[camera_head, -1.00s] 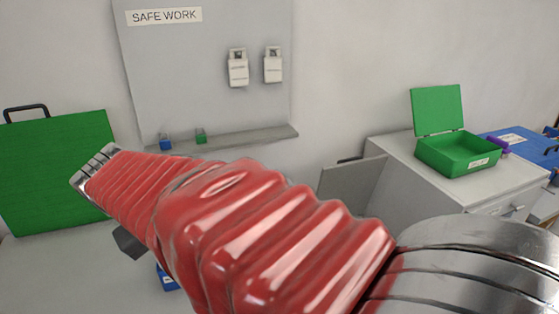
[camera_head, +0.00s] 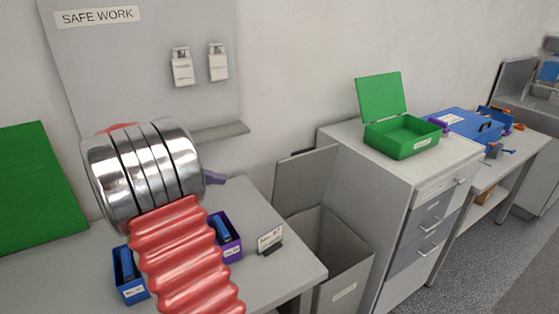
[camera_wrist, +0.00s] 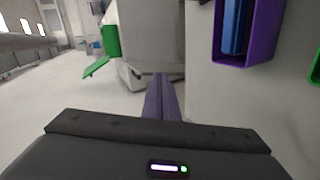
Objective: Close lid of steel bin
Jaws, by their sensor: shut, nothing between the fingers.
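The steel bin (camera_head: 340,272) is a grey open-topped box with a label, standing between the table and the cabinet in the head view. Its lid (camera_head: 303,180) is raised at the back of the opening. My gripper (camera_head: 216,179) is over the table, to the left of the lid and apart from it, partly hidden behind my arm. In the wrist view, its purple-grey fingers (camera_wrist: 163,97) are together with nothing between them. Grey surfaces lie beyond the fingertips there; I cannot tell which one is the bin.
The table (camera_head: 285,283) holds a blue box (camera_head: 130,290), a purple box (camera_head: 233,248) and a small sign (camera_head: 270,238). An open green box (camera_head: 402,138) stands on the cabinet (camera_head: 395,195). Floor (camera_head: 470,240) is clear at the right.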

